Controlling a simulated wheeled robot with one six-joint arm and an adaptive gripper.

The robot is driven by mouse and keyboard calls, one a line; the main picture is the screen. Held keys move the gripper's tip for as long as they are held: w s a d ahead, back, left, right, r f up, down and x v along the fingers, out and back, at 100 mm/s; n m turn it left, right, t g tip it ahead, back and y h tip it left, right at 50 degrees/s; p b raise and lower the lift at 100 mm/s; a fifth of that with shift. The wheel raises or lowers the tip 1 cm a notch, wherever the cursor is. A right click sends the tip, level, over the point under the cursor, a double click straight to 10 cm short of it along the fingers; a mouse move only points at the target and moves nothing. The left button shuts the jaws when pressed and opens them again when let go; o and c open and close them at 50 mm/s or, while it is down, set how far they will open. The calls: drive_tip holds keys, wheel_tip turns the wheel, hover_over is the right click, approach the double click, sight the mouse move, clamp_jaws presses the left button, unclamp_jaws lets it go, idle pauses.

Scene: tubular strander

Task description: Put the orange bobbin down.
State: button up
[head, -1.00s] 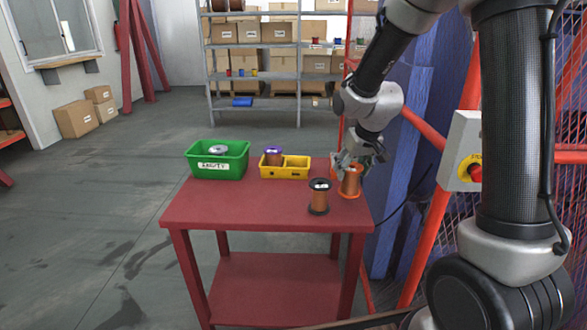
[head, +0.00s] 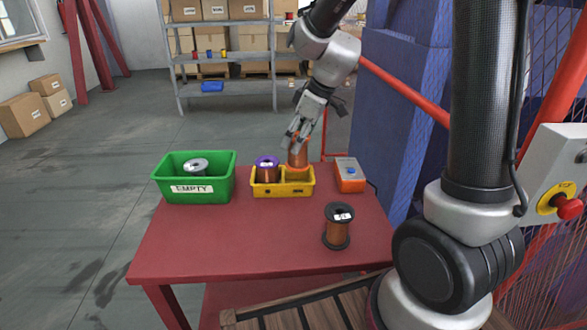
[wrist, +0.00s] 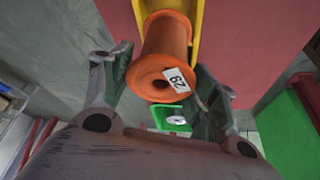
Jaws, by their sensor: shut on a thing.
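The orange bobbin (head: 298,153) has copper-coloured winding and stands about upright over the right compartment of the yellow tray (head: 283,190). I cannot tell whether its lower flange touches the tray floor. My gripper (head: 301,138) is shut on its upper part from above. In the wrist view the orange bobbin (wrist: 164,62) shows a white number label on its end, between the two fingers (wrist: 160,88), with the yellow tray (wrist: 196,25) beyond. The fingertips' contact is partly hidden in the head view.
A purple-flanged bobbin (head: 266,168) stands in the tray's left compartment. A green bin (head: 220,185) labelled EMPTY holds a grey-flanged spool (head: 195,167). A black-flanged bobbin (head: 338,227) stands on the red table (head: 230,245). An orange-grey box (head: 349,175) sits right of the tray.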

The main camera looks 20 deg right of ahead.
sight(298, 161)
wheel_tip(298, 161, down, 7)
drive_tip(key=shift+f, duration=0.15)
drive_tip(key=shift+f, duration=0.1)
idle(0.3)
drive_tip(key=o, duration=1.5)
drive_tip(key=shift+c, duration=0.2)
drive_tip(key=v, duration=1.3)
drive_tip(key=s+d+r+m+h, duration=0.1)
drive_tip(key=s+d+r+m, duration=0.2)
drive_tip(key=s, duration=0.8)
drive_tip(key=s+d+r+m+t+h, duration=0.1)
drive_tip(key=s+d+r+m+h, duration=0.1)
drive_tip(key=s+d+m, duration=0.5)
drive_tip(key=shift+s+d+r+m+h, duration=0.3)
drive_tip(key=shift+s+d+r, duration=0.35)
drive_tip(key=shift+s, duration=1.35)
